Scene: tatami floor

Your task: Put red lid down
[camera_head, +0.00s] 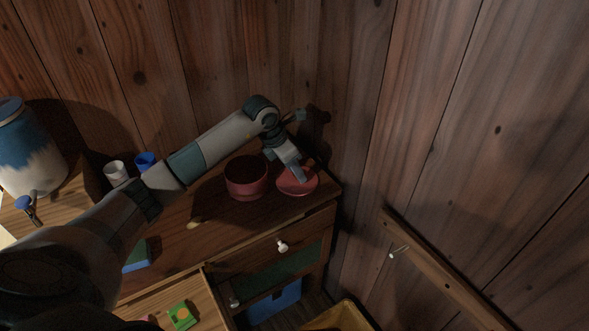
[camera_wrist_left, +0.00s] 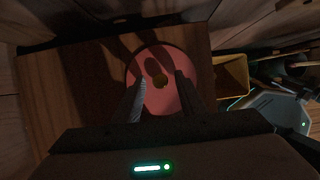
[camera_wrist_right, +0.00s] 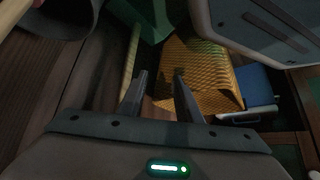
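The red lid (camera_head: 292,187) lies on the dresser top near its right end, beside the red pot (camera_head: 246,181), which stands open. My left gripper (camera_head: 301,175) is right above the lid, pointing down.
A white cup (camera_head: 116,173) and a blue cup (camera_head: 145,160) stand behind my left arm. A large blue-and-white dispenser (camera_head: 28,150) is at far left. An open drawer (camera_head: 205,300) juts out in front. A yellow basket (camera_head: 345,316) stands on the floor.

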